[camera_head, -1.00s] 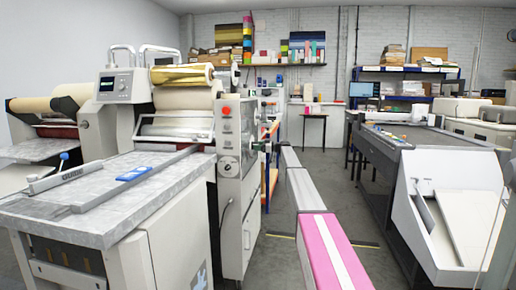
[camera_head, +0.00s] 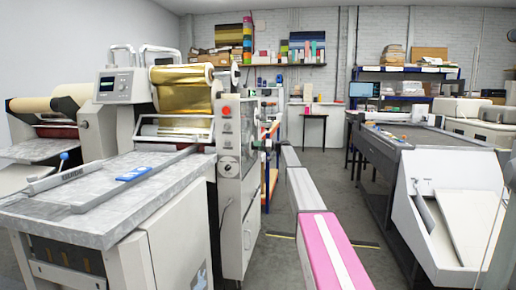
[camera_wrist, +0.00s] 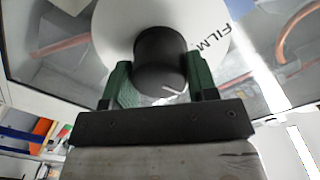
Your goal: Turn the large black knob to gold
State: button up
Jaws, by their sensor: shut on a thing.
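The large black knob (camera_wrist: 160,58) shows in the wrist view on a round white dial (camera_wrist: 112,30). The word "FILM" is printed on the dial to the right of the knob. A short white mark shows low on the knob. My gripper (camera_wrist: 160,82) has a green finger on each side of the knob and is shut on it. In the head view my gripper (camera_head: 262,145) is at the right side of the laminating machine (camera_head: 237,150); the knob cannot be made out there. A gold film roll (camera_head: 182,88) sits on top of the machine, with gold film hanging down its front.
A feed table (camera_head: 120,205) with a guide bar and a blue item (camera_head: 134,173) stands at left. A long dark-topped machine (camera_head: 430,140) stands at right. Grey floor (camera_head: 335,185) is clear between them. Shelves line the back wall.

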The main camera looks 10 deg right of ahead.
jog(key=shift+m, duration=1.1)
jog(key=o, duration=0.9)
jog(key=shift+o, duration=0.2)
jog(key=shift+d, duration=0.15)
jog(key=v, duration=1)
jog(key=shift+s+d, duration=0.15)
jog(key=shift+d, duration=0.1)
